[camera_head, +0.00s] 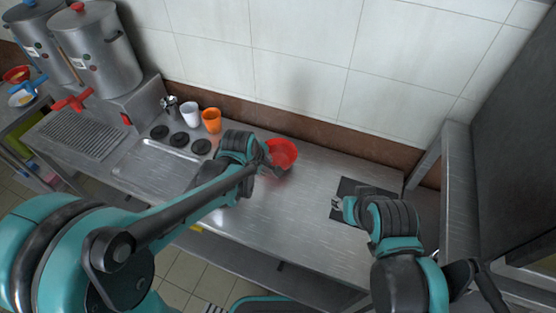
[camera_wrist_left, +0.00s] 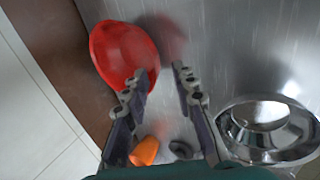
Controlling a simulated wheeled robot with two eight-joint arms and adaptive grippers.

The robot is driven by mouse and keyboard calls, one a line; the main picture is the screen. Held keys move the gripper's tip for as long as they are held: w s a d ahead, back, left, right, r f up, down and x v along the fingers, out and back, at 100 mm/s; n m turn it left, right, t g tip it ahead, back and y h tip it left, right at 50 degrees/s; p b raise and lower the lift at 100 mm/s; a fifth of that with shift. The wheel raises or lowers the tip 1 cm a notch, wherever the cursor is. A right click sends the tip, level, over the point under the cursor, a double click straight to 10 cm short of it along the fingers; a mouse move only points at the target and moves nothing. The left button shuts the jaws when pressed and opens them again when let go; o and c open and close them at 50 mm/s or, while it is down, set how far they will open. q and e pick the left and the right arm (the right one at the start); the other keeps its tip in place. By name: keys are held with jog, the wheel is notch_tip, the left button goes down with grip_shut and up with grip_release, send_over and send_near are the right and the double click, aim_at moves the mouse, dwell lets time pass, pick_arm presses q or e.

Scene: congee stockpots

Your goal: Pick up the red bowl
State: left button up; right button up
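The red bowl (camera_head: 283,152) is on the steel counter near the back wall, just beyond my left gripper (camera_head: 270,166). In the left wrist view the bowl (camera_wrist_left: 120,50) lies at upper left, with its near edge at the tip of the left finger. My left gripper (camera_wrist_left: 158,74) has its two fingers spread apart, with bare counter showing between them. I cannot tell whether a finger touches the bowl. My right gripper (camera_head: 338,203) is over a dark mat (camera_head: 350,187), away from the bowl; its fingers are too small to read.
An orange cup (camera_head: 211,120), a white cup (camera_head: 190,113) and dark round discs (camera_head: 179,140) are left of the bowl. Large steel stockpots (camera_head: 98,50) stand at the far left. A round metal dish (camera_wrist_left: 268,130) shows in the left wrist view.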

pick_arm(q)
jog(key=x, duration=0.1)
jog(key=b+x, duration=0.1)
jog(key=x, duration=0.1)
jog(key=b+x, duration=0.1)
jog(key=x, duration=0.1)
jog(key=shift+w+d+r, duration=0.1)
jog(key=shift+w+d, duration=0.15)
jog(key=shift+d, duration=0.05)
jog(key=shift+w+d+f, duration=0.1)
jog(key=shift+w+f, duration=0.15)
jog(key=shift+f, duration=0.15)
grip_shut()
